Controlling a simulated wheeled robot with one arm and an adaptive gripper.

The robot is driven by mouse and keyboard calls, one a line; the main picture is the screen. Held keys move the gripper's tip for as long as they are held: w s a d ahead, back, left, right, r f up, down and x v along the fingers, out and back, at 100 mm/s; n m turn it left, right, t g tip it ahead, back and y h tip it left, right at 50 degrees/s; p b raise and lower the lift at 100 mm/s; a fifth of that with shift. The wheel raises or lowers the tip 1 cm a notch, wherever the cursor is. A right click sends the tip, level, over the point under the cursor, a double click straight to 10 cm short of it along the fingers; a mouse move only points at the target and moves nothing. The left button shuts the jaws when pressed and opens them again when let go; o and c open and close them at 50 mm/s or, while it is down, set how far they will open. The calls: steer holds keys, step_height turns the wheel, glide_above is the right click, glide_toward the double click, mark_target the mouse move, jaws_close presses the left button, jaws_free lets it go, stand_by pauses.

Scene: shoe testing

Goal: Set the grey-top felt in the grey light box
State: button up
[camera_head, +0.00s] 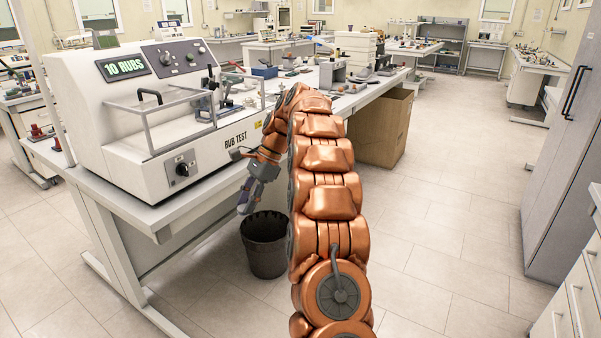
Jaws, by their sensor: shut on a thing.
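My gripper (246,203) hangs low in front of the white rub-test machine's table, pointing down, just above and beside the dark bin. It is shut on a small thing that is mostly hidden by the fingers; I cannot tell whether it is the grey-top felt. A grey box (332,76) stands on the long bench beyond my arm; it may be the grey light box, but its opening is not clear from here. No other felt can be made out surely among the small items on the benches.
The white rub-test machine (125,160) with a "10 RUBS" display fills the left table. A dark bin (266,262) stands on the floor below my gripper. A cardboard box (381,127) sits under the bench. Grey cabinets (566,140) line the right. The tiled floor between is clear.

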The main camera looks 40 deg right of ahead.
steer(key=a+f+n+g+h+p, duration=0.3)
steer(key=a+n+g+p, duration=0.3)
steer(key=a+n, duration=0.6)
steer(key=a+p, duration=0.1)
steer(key=a, duration=0.5)
steer(key=shift+s+a+f+n, duration=0.2)
steer(key=shift+f+n, duration=0.1)
steer(key=shift+f, duration=0.1)
steer(key=shift+a+r+p, duration=0.15)
steer(key=shift+r+p, duration=0.05)
steer(key=shift+p, duration=0.25)
steer(key=shift+s+a+r+n+g+h+p, duration=0.35)
steer(key=shift+n+p, duration=0.2)
steer(key=shift+n, duration=0.25)
steer(key=shift+s+a+r+n+h+p, duration=0.1)
steer(key=shift+s+n+h+p, duration=0.05)
steer(key=shift+n+h+p, duration=0.2)
steer(key=shift+r+n+p, duration=0.25)
steer(key=shift+r+p, duration=0.1)
steer(key=shift+p, duration=0.15)
